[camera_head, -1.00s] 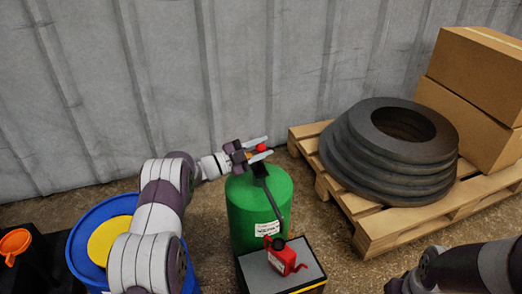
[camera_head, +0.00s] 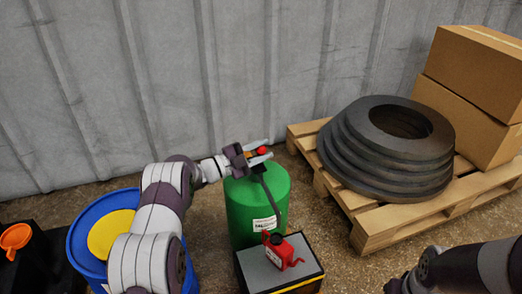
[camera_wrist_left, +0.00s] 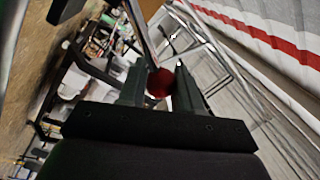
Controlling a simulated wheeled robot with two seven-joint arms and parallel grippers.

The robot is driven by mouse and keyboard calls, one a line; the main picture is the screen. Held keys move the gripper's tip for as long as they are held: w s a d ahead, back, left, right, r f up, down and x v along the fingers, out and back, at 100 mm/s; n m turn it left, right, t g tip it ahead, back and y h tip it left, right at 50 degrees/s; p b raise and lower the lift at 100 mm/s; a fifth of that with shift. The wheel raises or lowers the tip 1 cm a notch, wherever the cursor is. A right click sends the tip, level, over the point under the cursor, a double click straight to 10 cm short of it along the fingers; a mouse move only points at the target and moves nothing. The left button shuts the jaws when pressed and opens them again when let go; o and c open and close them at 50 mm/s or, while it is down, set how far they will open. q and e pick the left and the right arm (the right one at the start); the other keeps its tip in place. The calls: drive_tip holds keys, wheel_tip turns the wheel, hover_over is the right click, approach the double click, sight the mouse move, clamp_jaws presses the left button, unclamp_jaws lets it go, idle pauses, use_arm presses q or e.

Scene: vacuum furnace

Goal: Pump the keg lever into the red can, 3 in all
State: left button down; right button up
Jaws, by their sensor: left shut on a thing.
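The green keg (camera_head: 256,208) stands upright at the centre of the head view, with a dark pump lever and a dark spout tube on top. My left gripper (camera_head: 262,152) is shut on the red ball knob (camera_head: 262,150) of the lever, above the keg's top. In the left wrist view the knob (camera_wrist_left: 160,83) sits between the two fingers. The red can (camera_head: 287,252) stands upright on a grey-topped stand (camera_head: 262,275) in front of the keg. The tube's lower end comes down near the can's dark mouth; whether it is inside is unclear.
A blue drum (camera_head: 84,246) with a yellow top stands left of the keg, partly behind my left arm. An orange funnel (camera_head: 15,237) is at the far left. A wooden pallet (camera_head: 384,230) on the right carries stacked dark rings (camera_head: 352,165) and cardboard boxes (camera_head: 464,115).

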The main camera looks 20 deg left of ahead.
use_arm(q)
drive_tip(key=shift+f, duration=0.2)
drive_tip(key=c, duration=0.8)
unclamp_jaws()
drive_tip(key=shift+r, duration=0.1)
wheel_tip(320, 180, up, 5)
drive_tip(key=p, duration=0.4)
drive_tip(key=shift+d+r, duration=0.1)
drive_tip(key=shift+r, duration=0.05)
drive_tip(key=s+d+r+p, duration=0.1)
drive_tip(key=d+r, duration=0.1)
drive_tip(key=d, duration=0.1)
drive_tip(key=s+d+r+p, duration=0.1)
drive_tip(key=d+p, duration=0.1)
drive_tip(key=d, duration=0.2)
drive_tip(key=s+d+r+p, duration=0.1)
drive_tip(key=d+r+p, duration=0.1)
drive_tip(key=d, duration=0.2)
drive_tip(key=shift+r, duration=0.3)
